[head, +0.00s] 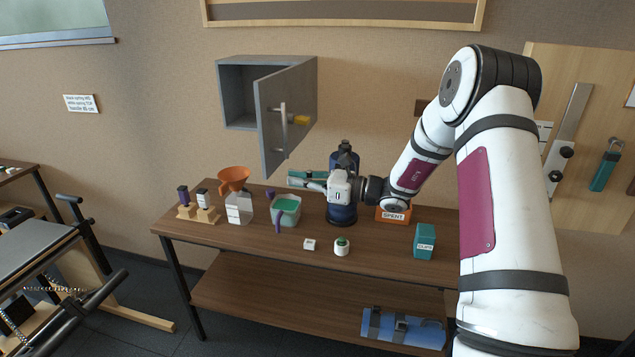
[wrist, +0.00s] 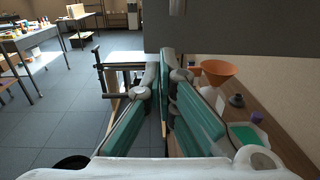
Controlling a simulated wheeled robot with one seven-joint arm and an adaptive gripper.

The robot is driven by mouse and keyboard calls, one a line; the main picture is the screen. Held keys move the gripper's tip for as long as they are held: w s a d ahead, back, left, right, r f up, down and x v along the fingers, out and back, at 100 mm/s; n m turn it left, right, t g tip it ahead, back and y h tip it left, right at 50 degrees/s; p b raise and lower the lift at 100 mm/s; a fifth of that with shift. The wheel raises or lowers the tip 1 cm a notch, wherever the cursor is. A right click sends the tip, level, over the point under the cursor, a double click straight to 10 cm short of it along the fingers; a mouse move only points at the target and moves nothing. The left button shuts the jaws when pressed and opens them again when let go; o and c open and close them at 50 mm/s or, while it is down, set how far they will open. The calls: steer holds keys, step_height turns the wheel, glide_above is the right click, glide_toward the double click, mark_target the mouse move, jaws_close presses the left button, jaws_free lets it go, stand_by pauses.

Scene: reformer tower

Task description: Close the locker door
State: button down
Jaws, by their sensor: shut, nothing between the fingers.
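The grey locker (head: 238,98) is mounted on the wall, and its dark interior shows on the left. Its door (head: 273,140) stands open, swung out from the right side toward the room. The door's outer face carries a vertical pale handle (head: 283,128). My gripper (head: 292,178) is shut and empty, just below and to the right of the door's lower edge, with its green-padded fingers pointing left. In the wrist view the fingers (wrist: 165,65) come together below a grey panel (wrist: 235,28), which appears to be the door. Whether they touch it, I cannot tell.
Below is a wooden table (head: 270,247) with an orange funnel (head: 234,178), a green-filled jug (head: 287,205), a dark blue bottle (head: 342,214), a SPENT box (head: 393,215) and a teal CLIPS box (head: 425,240).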

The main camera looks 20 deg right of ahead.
mark_target(270, 176)
steer(key=shift+x, duration=2.15)
steer(key=shift+a, duration=0.15)
